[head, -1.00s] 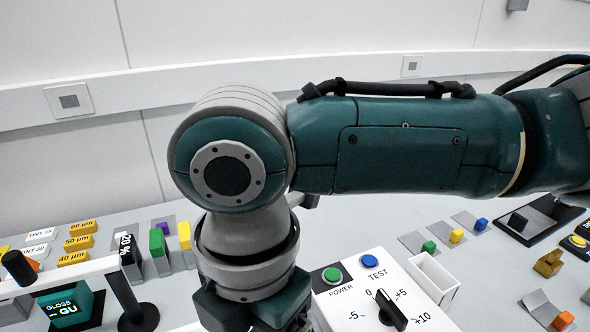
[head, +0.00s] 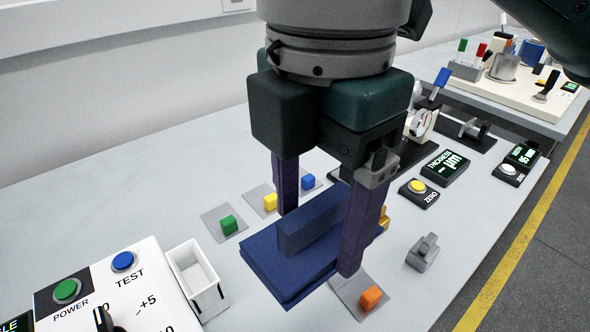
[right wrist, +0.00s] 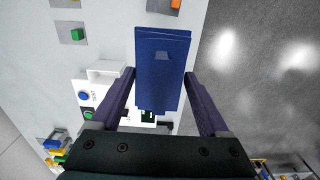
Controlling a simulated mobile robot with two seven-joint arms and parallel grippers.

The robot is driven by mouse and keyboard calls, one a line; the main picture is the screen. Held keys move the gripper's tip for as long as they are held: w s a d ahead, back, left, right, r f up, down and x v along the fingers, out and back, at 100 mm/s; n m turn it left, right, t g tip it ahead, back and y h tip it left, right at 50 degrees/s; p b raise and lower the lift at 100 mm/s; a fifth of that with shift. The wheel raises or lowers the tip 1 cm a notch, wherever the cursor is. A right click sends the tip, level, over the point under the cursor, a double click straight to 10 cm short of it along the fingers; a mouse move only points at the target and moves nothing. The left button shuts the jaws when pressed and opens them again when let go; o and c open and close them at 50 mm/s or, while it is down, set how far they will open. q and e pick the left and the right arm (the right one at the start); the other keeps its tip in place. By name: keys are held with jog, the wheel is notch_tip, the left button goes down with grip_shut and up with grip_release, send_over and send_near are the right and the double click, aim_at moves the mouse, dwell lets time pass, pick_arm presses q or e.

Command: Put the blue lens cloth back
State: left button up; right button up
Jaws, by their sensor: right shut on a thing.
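The blue lens cloth (head: 285,268) is a flat, folded dark-blue slab with a raised block on top. My right gripper (head: 319,243) is shut on it, with one purple finger on each side of the block. In the right wrist view the cloth (right wrist: 160,48) lies between the fingers (right wrist: 158,76) and covers part of the bench and its edge. It seems held above the bench; the gap is hard to judge. My left gripper is out of view.
A white open box (head: 197,283) and the control panel (head: 112,290) stand left of the cloth. Green (head: 228,224), yellow (head: 270,202) and orange (head: 371,297) blocks sit close by on grey plates. A grey clamp-like piece (head: 423,252) and a ZERO button box (head: 418,190) are at right.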

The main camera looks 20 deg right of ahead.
notch_tip(320, 180, down, 15)
jog(key=shift+s+a+r+b, duration=0.1)
jog(key=shift+a+b, duration=0.05)
jog(key=shift+b, duration=1)
jog(key=shift+f+b, duration=0.5)
jog(key=shift+f, duration=1.7)
